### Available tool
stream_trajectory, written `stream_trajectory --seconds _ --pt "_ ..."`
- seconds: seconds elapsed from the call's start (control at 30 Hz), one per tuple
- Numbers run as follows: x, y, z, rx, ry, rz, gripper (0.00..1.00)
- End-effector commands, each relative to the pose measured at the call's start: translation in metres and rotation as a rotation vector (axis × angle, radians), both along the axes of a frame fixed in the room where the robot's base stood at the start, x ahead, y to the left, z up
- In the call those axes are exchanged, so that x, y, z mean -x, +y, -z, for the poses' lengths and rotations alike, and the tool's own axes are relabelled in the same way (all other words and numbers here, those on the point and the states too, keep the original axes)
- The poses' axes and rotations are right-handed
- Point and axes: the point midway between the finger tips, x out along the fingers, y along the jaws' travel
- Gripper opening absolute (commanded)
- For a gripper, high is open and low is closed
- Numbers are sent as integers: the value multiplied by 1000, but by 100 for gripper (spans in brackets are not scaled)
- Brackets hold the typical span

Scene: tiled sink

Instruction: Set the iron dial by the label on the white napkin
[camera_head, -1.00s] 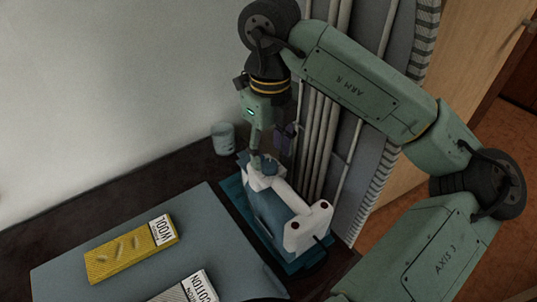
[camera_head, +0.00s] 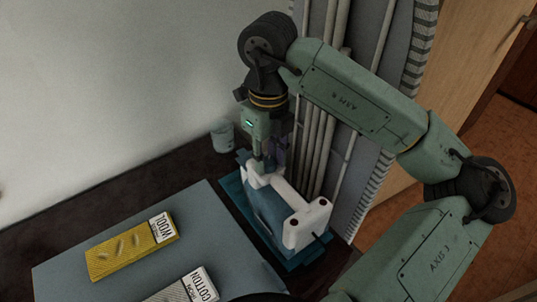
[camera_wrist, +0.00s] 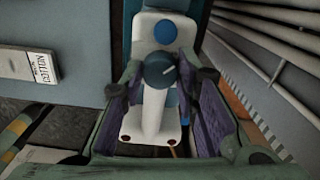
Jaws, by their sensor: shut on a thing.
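The white and blue iron (camera_head: 275,215) rests on a blue stand (camera_head: 232,190). In the wrist view the iron's white body (camera_wrist: 150,115) carries a dark blue round dial (camera_wrist: 158,66) with a pale pointer line aimed to the upper right. My gripper (camera_head: 267,165) is down at the iron's top, shut on the dial, with a finger on each side in the wrist view (camera_wrist: 162,80). The fingers hide the dial in the head view. The white napkin (camera_head: 168,295) at the bottom has a label (camera_head: 200,286) reading COTTON; the napkin is partly cut off.
A yellow napkin (camera_head: 115,254) labelled WOOL lies on the grey-blue board (camera_head: 60,270). A pale cup (camera_head: 222,138) stands behind the iron, near the wall. Several pale pipes (camera_head: 316,135) rise close to the right of my gripper.

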Motion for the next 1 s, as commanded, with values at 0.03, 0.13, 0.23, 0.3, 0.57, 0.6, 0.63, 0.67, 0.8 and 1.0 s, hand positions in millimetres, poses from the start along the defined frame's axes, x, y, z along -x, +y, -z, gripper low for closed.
stream_trajectory --seconds 0.03,0.13,0.23,0.3,0.57,0.6,0.63,0.67,0.8,1.0 --pt "0 0 0 0 0 0 16" --pt "0 0 0 0 0 0 9" --pt "0 0 0 0 0 0 2" --pt "0 0 0 0 0 1 0" --pt "-1 -1 5 4 -4 170 0" --pt "0 -1 5 4 -3 203 0" --pt "-1 -1 4 4 -4 225 0" --pt "-1 -1 3 3 -3 243 0" --pt "0 0 0 0 -1 278 0" --pt "0 0 0 0 0 277 0"
